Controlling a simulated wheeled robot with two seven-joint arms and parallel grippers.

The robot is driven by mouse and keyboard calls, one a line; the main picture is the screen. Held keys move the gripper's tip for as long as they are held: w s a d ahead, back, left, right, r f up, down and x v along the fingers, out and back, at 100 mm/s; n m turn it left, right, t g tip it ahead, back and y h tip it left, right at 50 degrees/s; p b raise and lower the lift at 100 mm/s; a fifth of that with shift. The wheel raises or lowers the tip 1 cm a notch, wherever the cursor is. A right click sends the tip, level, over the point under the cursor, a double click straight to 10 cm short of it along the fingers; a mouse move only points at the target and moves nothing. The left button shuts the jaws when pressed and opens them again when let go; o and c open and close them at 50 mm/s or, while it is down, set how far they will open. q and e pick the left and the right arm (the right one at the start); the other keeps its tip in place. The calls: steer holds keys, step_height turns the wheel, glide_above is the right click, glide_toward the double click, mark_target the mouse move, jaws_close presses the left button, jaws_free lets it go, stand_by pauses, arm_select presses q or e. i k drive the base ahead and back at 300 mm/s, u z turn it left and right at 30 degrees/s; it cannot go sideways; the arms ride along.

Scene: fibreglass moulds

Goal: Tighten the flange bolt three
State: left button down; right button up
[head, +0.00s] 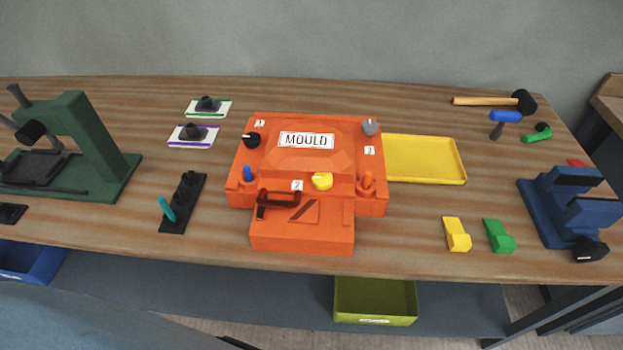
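The orange mould (290,163) sits on the middle of the bench and carries a MOULD plate. Three knob-like bolt heads are on its flange: a black one (251,140) at the left, a grey one (370,128) at the back right and a yellow one (322,181) at the front. Small white number labels lie near them: one at the back left (260,123), one at the right (369,150) and one at the front (297,185). The digits are too small to read surely, so I cannot tell which bolt is three. Neither of my grippers is in view.
A yellow tray (425,160) stands right of the mould. A green press (85,150) is at the left, a blue vise (570,205) at the right. Yellow (456,234) and green (498,236) blocks lie front right. A hammer (500,101) lies at the back.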

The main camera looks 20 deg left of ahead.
mark_target(369, 127)
steer(key=u, duration=2.7)
steer(key=k, duration=0.7)
steer(key=z, duration=1.1)
